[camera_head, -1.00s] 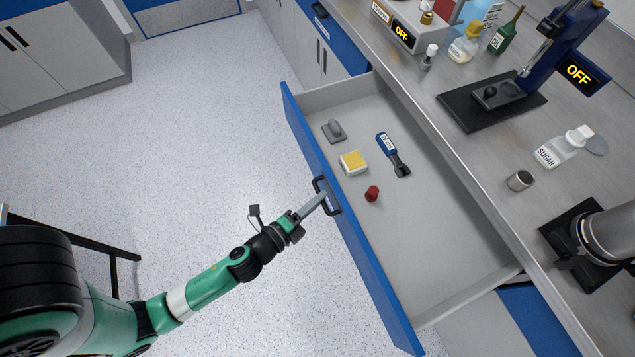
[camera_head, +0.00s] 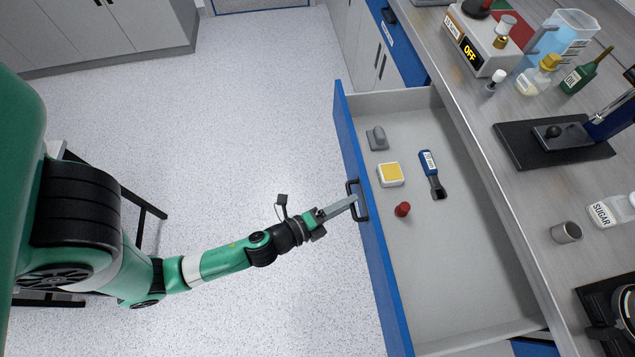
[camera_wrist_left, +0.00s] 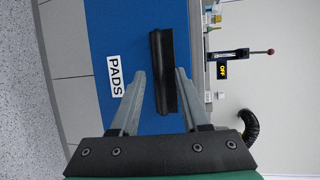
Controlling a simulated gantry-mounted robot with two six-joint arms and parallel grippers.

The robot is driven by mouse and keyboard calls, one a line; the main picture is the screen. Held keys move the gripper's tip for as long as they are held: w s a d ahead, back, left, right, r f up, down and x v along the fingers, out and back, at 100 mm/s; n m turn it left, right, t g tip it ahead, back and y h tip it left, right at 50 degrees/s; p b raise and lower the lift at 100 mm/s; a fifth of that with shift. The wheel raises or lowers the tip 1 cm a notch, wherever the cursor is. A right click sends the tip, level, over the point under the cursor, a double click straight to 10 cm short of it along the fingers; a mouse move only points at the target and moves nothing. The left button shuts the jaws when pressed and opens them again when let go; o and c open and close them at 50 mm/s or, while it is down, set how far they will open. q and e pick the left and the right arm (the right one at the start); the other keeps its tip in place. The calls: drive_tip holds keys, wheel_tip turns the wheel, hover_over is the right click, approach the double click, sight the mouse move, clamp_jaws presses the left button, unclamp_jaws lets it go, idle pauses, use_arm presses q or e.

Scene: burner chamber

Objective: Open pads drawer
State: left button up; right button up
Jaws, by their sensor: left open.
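The pads drawer (camera_head: 378,252) is pulled well out from under the counter, its blue front facing left and its inside visible from above. Its dark handle (camera_head: 362,203) is on the outer face of the front. My left gripper (camera_head: 354,199) is at this handle, with its arm coming from the lower left. In the left wrist view, the open fingers (camera_wrist_left: 160,76) are on either side of the dark handle bar (camera_wrist_left: 165,60); whether they touch it cannot be told. A white PADS label (camera_wrist_left: 115,76) is beside it on the blue front. My right gripper is not in view.
The drawer holds a yellow-topped box (camera_head: 390,174), a grey tool (camera_head: 377,138), a blue-handled tool (camera_head: 431,172) and a red knob-like piece (camera_head: 402,209). The counter (camera_head: 485,160) carries bottles and devices. The floor (camera_head: 260,110) left of the drawer is clear.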

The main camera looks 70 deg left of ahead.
use_arm(q)
drive_tip(key=b+v, duration=0.3)
drive_tip(key=v, duration=0.8)
drive_tip(key=shift+b, duration=0.35)
